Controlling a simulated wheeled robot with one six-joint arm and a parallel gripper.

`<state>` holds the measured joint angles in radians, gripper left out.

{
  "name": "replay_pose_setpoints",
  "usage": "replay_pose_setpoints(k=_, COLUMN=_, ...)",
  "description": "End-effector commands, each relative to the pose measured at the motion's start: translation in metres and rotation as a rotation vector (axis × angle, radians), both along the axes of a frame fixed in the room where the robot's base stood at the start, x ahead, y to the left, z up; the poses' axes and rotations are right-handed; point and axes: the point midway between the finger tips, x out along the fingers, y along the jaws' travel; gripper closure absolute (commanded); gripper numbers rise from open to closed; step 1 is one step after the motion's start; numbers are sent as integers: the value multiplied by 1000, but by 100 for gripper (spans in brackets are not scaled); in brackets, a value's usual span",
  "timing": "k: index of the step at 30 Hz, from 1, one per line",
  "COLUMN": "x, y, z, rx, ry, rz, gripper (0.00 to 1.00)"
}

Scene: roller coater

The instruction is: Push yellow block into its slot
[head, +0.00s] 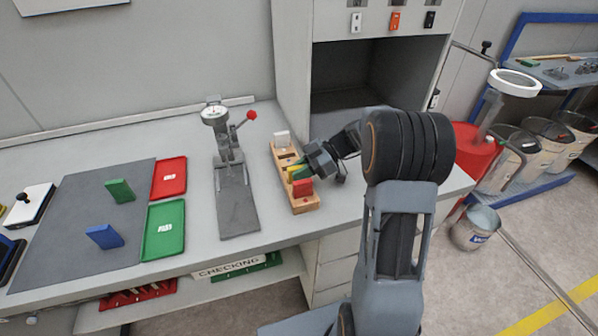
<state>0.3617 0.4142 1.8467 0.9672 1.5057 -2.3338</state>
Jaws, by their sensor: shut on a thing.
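A wooden slotted rack (311,206) stands on the bench right of the gauge stand. My gripper (303,167) reaches over the rack from the right and is shut on the yellow block (296,173). The yellow block is at the middle of the rack, partly hidden by my gripper. I cannot tell how deep it sits in its slot. A red block (302,187) stands at the rack's near end and a white block (282,139) at its far end. Something green shows beside the yellow block, too small to make out.
A gauge stand (231,165) with a red-knobbed lever is just left of the rack. A green block (120,190) and a blue block (104,236) stand on a dark mat (75,225). Red (169,177) and green (164,229) trays lie beside it. A grey cabinet (294,75) rises behind.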

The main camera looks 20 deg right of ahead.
Motion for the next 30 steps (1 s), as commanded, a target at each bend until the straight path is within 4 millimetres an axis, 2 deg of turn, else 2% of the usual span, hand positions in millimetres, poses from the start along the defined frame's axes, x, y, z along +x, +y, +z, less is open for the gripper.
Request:
replay_pose_setpoints(k=1, x=0, y=0, z=0, rx=0, ry=0, rz=0, gripper=81)
replay_pose_setpoints(k=8, x=0, y=0, z=0, rx=0, ry=0, rz=0, gripper=59)
replay_pose_setpoints(k=19, x=0, y=-2, z=5, rx=0, ry=0, rz=-1, gripper=58)
replay_pose_setpoints(k=30, x=0, y=-63, z=35, rx=-1, ry=-3, rz=-4, gripper=58)
